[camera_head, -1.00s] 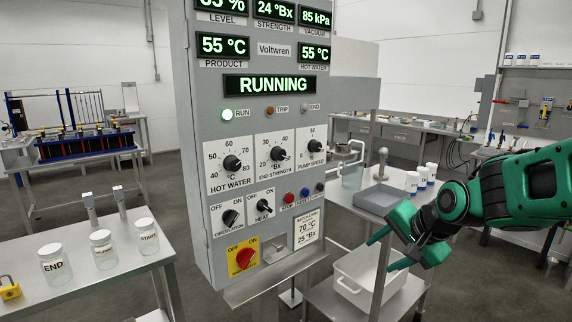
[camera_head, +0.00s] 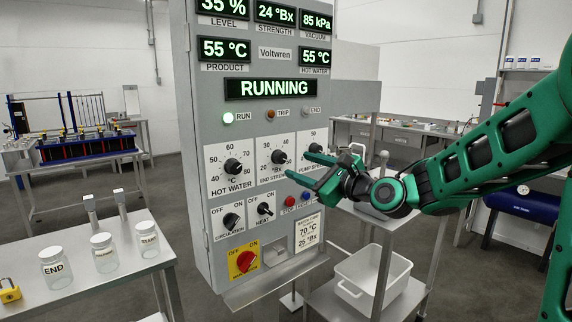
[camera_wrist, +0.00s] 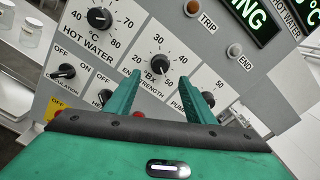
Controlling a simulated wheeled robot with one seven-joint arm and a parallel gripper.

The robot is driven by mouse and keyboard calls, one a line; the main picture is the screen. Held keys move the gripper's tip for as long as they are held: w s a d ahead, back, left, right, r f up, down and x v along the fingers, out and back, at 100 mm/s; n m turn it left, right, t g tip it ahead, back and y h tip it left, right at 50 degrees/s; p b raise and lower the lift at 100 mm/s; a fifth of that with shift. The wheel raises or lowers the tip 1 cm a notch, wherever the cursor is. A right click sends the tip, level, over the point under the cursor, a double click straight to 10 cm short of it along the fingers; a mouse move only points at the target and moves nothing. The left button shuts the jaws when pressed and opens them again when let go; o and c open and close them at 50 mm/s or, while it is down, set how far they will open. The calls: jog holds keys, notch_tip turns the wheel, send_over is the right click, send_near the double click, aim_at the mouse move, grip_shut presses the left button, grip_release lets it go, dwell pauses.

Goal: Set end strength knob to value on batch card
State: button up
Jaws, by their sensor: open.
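The end strength knob (camera_head: 278,156) is a black dial on a white scale plate in the middle of the grey control panel; its pointer is too small to read surely. It also shows in the wrist view (camera_wrist: 158,67). The batch card (camera_head: 307,234), low on the panel's right side, reads 70 °C and 25 °Bx. My green gripper (camera_head: 299,166) is open and empty, its fingers pointing at the panel just right of the knob. In the wrist view my fingertips (camera_wrist: 161,75) stand on either side of the knob, apparently without gripping it.
The hot water knob (camera_head: 233,166) is to the left; the pump speed knob (camera_head: 315,148) is to the right, close to my upper finger. Circulation (camera_head: 231,220) and heat (camera_head: 265,209) switches and a red rotary switch (camera_head: 244,261) sit below. The display (camera_head: 270,88) reads RUNNING.

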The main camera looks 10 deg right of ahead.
aim_at(283, 159)
jog(key=x, duration=0.7)
jog(key=shift+w, duration=0.1)
jog(key=c, duration=1)
